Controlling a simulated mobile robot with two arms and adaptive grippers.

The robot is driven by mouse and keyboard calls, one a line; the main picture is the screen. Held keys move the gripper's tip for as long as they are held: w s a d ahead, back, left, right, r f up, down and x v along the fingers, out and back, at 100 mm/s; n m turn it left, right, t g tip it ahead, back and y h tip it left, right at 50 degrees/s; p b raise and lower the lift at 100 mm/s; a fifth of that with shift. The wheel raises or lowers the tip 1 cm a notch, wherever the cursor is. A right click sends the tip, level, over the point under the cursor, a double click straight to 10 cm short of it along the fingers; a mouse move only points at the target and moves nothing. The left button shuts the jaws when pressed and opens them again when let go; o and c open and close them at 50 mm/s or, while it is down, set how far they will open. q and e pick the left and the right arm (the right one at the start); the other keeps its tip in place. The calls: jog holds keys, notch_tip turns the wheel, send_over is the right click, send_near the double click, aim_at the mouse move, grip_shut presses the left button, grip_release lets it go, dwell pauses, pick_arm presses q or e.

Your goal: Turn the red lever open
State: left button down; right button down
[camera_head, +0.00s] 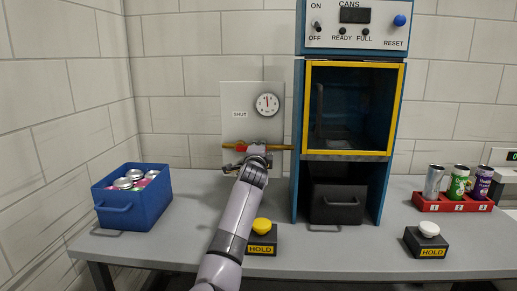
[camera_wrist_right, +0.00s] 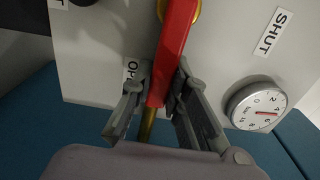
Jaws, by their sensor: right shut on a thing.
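The red lever (camera_wrist_right: 174,55) is on the grey valve panel (camera_wrist_right: 100,35), over a yellow pipe. In the right wrist view it runs from a brass pivot at the top down between the fingers of my right gripper (camera_wrist_right: 158,108). My right gripper is shut on the lever. In the head view my right gripper (camera_head: 254,160) is at the panel and hides part of the lever (camera_head: 240,148), which lies roughly along the pipe. A SHUT label (camera_wrist_right: 272,33) and a round gauge (camera_wrist_right: 256,104) are on the panel. My left gripper is not in view.
A blue crate of cans (camera_head: 118,213) stands left on the grey table. A yellow HOLD button (camera_head: 262,226) is right of my arm. A blue machine with a yellow-framed window (camera_head: 398,110) stands right of the panel. A red can rack (camera_head: 452,203) is far right.

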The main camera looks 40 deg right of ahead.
jog(key=shift+f, duration=0.15)
jog(key=c, duration=1.5)
grip_release()
jog(key=shift+s, duration=0.1)
jog(key=v, duration=0.7)
jog(key=shift+s+a, duration=0.1)
jog(key=shift+a, duration=0.05)
